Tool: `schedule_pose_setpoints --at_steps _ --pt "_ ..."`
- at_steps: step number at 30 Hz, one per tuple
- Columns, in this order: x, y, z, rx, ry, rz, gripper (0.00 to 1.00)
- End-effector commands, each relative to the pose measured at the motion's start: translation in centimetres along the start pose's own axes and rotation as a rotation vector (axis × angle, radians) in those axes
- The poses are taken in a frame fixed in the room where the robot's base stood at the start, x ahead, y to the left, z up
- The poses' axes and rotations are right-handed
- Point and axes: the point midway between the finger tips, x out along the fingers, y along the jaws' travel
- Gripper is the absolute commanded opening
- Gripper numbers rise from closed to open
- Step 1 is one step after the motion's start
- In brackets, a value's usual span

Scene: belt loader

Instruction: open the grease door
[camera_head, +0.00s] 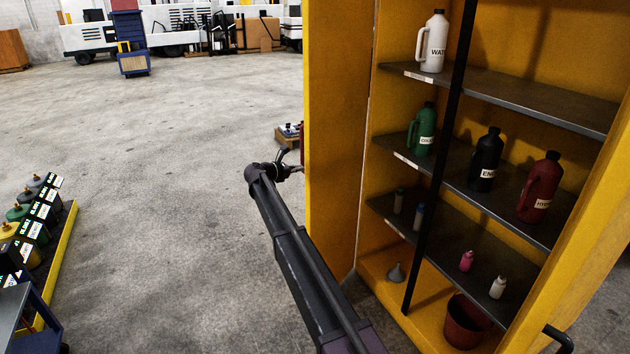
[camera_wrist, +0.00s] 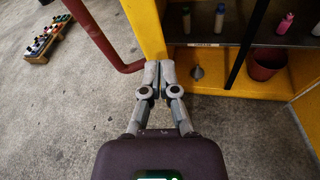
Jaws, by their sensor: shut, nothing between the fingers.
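A tall yellow cabinet (camera_head: 430,285) stands at the right with its shelved front open to view. A yellow upright panel (camera_head: 335,110) at its left looks like a door swung open; its edge also shows in the wrist view (camera_wrist: 145,28). No label marks it as the grease door. A dark red bent bar (camera_wrist: 100,38), like a handle, is left of that edge in the wrist view. My gripper (camera_wrist: 158,64) is shut and empty, its tips at or just in front of the panel edge. Whether they touch it I cannot tell. My gripper (camera_head: 292,168) is partly hidden in the head view.
Shelves (camera_head: 490,85) hold several jugs and small bottles behind a black vertical bar (camera_head: 440,150). A funnel (camera_head: 396,272) and red bucket (camera_head: 466,322) sit at the bottom. A black handle (camera_head: 558,338) shows lower right. A yellow-edged rack (camera_head: 58,255) stands left. Open floor lies between.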

Motion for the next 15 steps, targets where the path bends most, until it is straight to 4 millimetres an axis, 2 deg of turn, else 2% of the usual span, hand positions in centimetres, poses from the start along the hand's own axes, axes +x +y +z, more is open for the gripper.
schedule_pose_setpoints --at_steps 1,4,15 --pt "0.9 -2.0 -0.5 0.036 0.041 -0.021 0.00" --pt "2.3 -4.7 -1.6 0.110 0.127 -0.059 0.00" --pt "6.1 -8.0 -7.4 0.245 0.458 -0.128 0.00"
